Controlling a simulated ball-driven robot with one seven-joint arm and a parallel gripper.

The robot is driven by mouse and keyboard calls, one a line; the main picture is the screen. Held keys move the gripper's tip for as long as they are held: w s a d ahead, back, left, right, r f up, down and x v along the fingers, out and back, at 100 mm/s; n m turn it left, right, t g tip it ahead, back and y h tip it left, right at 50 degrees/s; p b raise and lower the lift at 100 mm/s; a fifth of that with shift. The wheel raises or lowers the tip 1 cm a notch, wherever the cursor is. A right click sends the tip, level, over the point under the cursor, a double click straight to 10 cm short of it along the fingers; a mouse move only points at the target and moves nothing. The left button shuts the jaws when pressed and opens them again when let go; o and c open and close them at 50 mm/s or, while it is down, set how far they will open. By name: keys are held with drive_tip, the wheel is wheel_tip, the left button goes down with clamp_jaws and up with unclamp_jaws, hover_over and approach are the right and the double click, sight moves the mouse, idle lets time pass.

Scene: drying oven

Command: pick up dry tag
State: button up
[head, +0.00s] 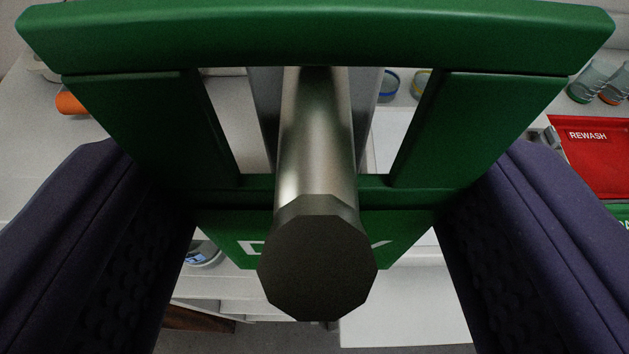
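A green tag (315,38) fills the top and middle of the head view, close to the camera. It is a frame with openings, and its lower panel bears white lettering that is mostly covered. A thick metal peg (316,150) with a dark faceted end cap (317,262) runs through the tag's opening toward the camera. My gripper (315,165) has its two dark purple fingers spread wide, one on each side of the tag. The tag's lower part lies between them. I cannot tell whether the fingers touch it.
A red REWASH sign (597,152) and beakers (592,82) are at the right. Round dishes with blue (389,84) and yellow (420,84) rims sit behind the tag. An orange cylinder (70,103) lies at the left. Pale surfaces and the floor show below.

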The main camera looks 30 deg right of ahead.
drive_tip(key=shift+s+a+r+p, duration=0.1)
drive_tip(key=shift+r+p, duration=0.35)
drive_tip(key=shift+r, duration=0.45)
drive_tip(key=s+a+b, duration=0.7)
drive_tip(key=s+a, duration=0.3)
drive_tip(key=s, duration=0.4)
drive_tip(key=shift+s+f, duration=0.15)
drive_tip(key=shift+s, duration=0.25)
